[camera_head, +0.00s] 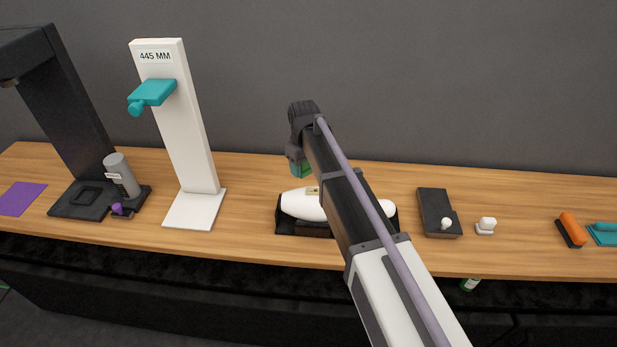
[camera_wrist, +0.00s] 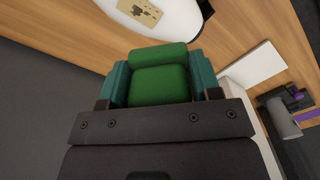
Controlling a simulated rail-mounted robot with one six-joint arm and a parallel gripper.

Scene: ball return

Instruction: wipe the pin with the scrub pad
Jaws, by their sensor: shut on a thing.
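The white pin (camera_head: 302,205) lies on its side in a black cradle (camera_head: 289,231) in the middle of the bench; my arm hides part of it. A tan patch with dark marks shows on the pin (camera_wrist: 185,22) in the wrist view. My gripper (camera_wrist: 159,80) is shut on the green scrub pad (camera_wrist: 159,88), which sits between its teal fingers. In the head view my gripper (camera_head: 299,166) is above the left part of the pin, its tip mostly hidden by my arm. The pad looks apart from the pin in the wrist view.
A white stand marked 445 MM (camera_head: 178,140) with a teal bracket (camera_head: 152,93) rises left of the pin. Farther left are a dark stand (camera_head: 65,110), a grey cylinder (camera_head: 120,175) and a purple mat (camera_head: 20,199). Right are a dark block (camera_head: 435,208) and an orange-handled brush (camera_head: 572,229).

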